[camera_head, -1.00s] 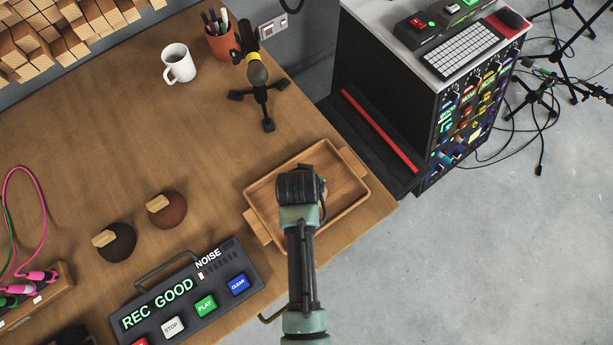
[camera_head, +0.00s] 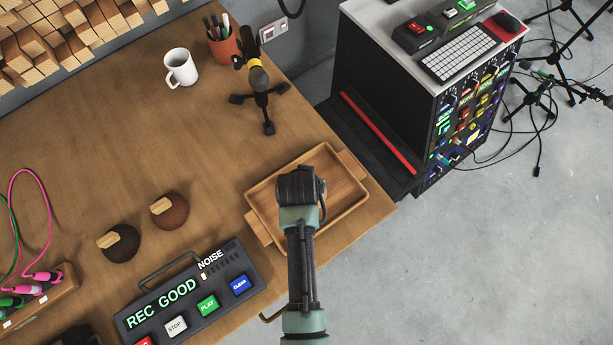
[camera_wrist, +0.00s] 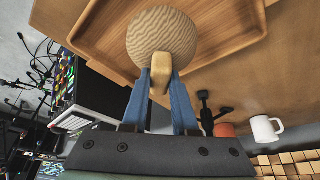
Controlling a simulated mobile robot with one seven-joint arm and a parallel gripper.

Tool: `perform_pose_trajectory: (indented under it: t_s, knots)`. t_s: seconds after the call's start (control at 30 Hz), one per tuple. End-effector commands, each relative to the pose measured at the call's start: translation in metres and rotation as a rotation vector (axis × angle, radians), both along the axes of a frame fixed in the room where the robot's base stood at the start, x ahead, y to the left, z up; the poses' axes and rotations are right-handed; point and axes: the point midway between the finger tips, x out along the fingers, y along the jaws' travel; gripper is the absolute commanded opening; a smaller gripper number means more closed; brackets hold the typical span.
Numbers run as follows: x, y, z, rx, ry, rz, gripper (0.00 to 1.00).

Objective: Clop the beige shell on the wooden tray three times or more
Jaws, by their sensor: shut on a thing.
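The beige shell (camera_wrist: 162,32) shows in the wrist view as a round, ridged dome with a wooden grip on its back. My gripper (camera_wrist: 161,78) is shut on that grip, one blue finger on each side. The wooden tray (camera_head: 345,187) lies near the table's right corner, and it also shows in the wrist view (camera_wrist: 225,35) behind the shell. In the head view my wrist is over the tray and hides the shell and the fingertips. I cannot tell whether the shell touches the tray floor.
Two dark shells with wooden grips, a black one (camera_head: 122,250) and a brown one (camera_head: 173,215), lie left of the tray. A panel (camera_head: 190,298) reads "REC GOOD" and "NOISE". A microphone stand (camera_head: 262,90), a white mug (camera_head: 181,68) and a pen cup (camera_head: 224,48) stand behind.

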Motion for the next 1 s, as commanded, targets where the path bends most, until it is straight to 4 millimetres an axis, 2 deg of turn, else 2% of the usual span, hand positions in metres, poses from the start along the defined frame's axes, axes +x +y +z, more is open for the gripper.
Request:
perform_pose_trajectory:
  t_s: [0.03,0.23,0.57,1.0]
  knots:
    - [0.0,0.0,-0.014,0.0,0.0,0.0,0.0]
    - [0.0,0.0,-0.042,0.0,-0.001,-0.001,0.0]
    - [0.0,0.0,-0.032,0.0,-0.001,-0.001,0.0]
    - [0.0,0.0,0.012,0.0,-0.001,-0.001,0.0]
